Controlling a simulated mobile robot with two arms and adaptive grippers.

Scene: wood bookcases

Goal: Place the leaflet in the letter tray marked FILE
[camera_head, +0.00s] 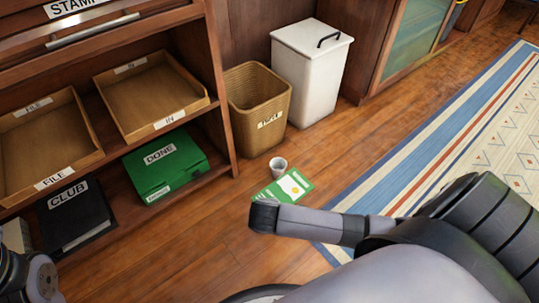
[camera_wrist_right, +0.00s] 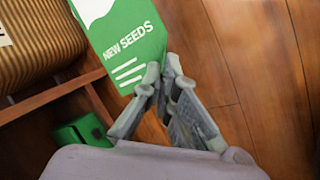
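The letter tray marked FILE (camera_head: 36,140) is a wooden tray on the shelf at the left and looks empty. My left gripper is out of view; only part of my left arm shows at the lower left.
An IN tray (camera_head: 148,93) sits right of the FILE tray. Below are a green DONE box (camera_head: 165,168) and a black CLUB binder (camera_head: 75,217).

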